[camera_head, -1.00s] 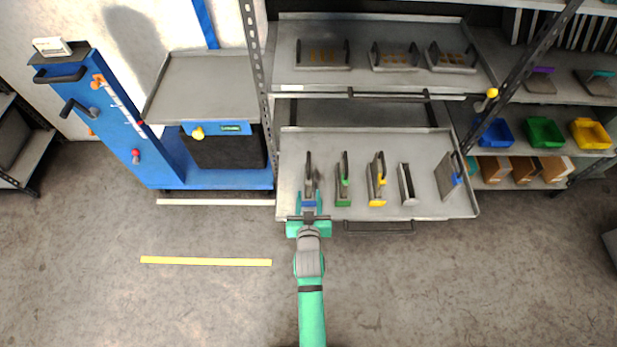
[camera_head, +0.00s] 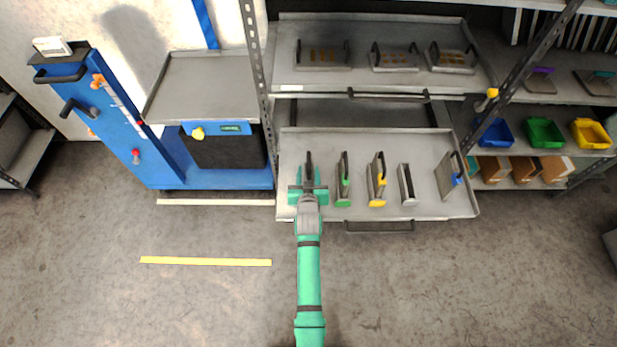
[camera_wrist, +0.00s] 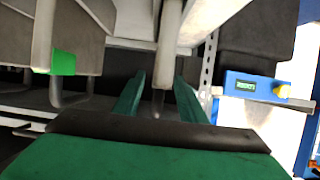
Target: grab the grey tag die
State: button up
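Several dies stand in a row on the lower pulled-out tray (camera_head: 300,137). A die with a pale grey front tag (camera_head: 410,202), fourth from the left, stands apart from my gripper. My gripper (camera_head: 308,178) is at the leftmost die (camera_head: 309,158), whose front part it hides in the head view. In the wrist view, my open green fingers (camera_wrist: 158,100) lie either side of a pale upright bar (camera_wrist: 167,40), with gaps beside it. The green-tagged die (camera_head: 343,180) is just right of my gripper and its tag also shows in the wrist view (camera_wrist: 62,62).
A yellow-tagged die (camera_head: 377,180) stands between the green and grey ones. A tilted die with a blue tag (camera_head: 449,177) is at the tray's right. An upper tray (camera_head: 300,85) overhangs behind. A blue cart (camera_head: 215,178) stands left.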

jog(key=shift+x, duration=1.3)
jog(key=shift+c, duration=0.7)
grip_shut()
jog(key=shift+w+r, duration=0.1)
jog(key=shift+r, duration=0.15)
